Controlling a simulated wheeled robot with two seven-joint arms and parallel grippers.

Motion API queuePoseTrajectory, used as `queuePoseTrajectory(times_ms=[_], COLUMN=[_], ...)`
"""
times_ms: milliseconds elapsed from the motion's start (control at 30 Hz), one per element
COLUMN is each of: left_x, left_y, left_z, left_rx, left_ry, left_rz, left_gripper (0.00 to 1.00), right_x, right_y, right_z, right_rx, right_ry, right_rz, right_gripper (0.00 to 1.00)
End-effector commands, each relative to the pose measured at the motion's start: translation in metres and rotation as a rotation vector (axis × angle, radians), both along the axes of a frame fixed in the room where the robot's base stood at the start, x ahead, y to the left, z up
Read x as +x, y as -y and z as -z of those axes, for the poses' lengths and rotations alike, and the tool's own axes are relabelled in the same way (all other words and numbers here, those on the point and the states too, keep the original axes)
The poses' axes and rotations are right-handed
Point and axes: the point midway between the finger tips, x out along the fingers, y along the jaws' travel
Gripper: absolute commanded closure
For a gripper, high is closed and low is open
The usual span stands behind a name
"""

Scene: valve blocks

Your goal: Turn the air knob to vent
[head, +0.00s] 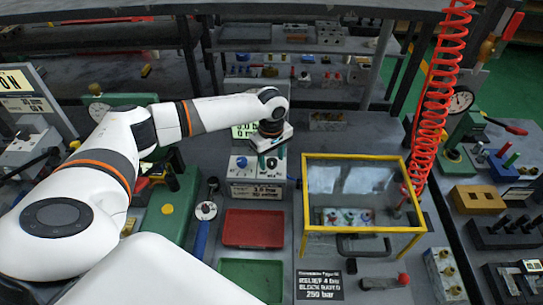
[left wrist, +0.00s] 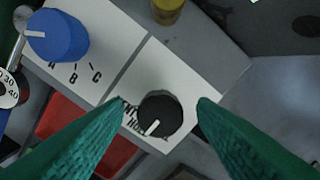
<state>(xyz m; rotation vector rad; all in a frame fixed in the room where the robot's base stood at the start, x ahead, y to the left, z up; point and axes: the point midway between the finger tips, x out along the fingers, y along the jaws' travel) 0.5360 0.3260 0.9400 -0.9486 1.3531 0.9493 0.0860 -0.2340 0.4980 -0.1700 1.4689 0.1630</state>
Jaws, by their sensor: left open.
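A black round knob (left wrist: 160,115) with a white pointer line sits on a light panel with partly hidden lettering. The pointer faces the lower-left lettering, which I cannot read fully. A blue knob (left wrist: 58,36) beside it has the letters A, B and C. My left gripper (head: 272,158) points down at the block. Its green fingers are apart, one on each side of the black knob; contact cannot be told. My right gripper is out of view.
A red tray (head: 253,228) and a green tray (head: 250,281) lie in front of the block. A yellow-framed clear box (head: 361,159) stands close on the right, with a coiled red hose (head: 438,100) behind it.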

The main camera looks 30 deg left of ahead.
Motion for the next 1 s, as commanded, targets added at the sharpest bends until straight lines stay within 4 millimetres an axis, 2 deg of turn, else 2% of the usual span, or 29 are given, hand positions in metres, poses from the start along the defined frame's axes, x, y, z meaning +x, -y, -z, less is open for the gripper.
queuePoseTrajectory(times_ms=[67, 300, 367, 667, 1000], left_x=[0.000, 0.000, 0.000, 0.000, -0.001], left_y=[0.000, 0.000, 0.000, 0.000, 0.001], left_z=[0.000, 0.000, 0.000, -0.003, -0.005], left_rx=[0.000, 0.000, -0.001, -0.002, -0.003], left_ry=[0.000, 0.000, 0.000, -0.003, -0.006], left_rz=[0.000, 0.000, 0.000, 0.043, 0.273], left_gripper=[0.48, 0.86, 0.93, 0.93, 0.93], right_x=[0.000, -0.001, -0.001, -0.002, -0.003], right_y=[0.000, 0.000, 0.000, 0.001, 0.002], right_z=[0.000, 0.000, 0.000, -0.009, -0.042], right_rx=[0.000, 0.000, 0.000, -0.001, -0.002], right_ry=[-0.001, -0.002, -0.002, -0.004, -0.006], right_rz=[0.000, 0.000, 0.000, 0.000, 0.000], right_gripper=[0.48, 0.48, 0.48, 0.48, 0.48])
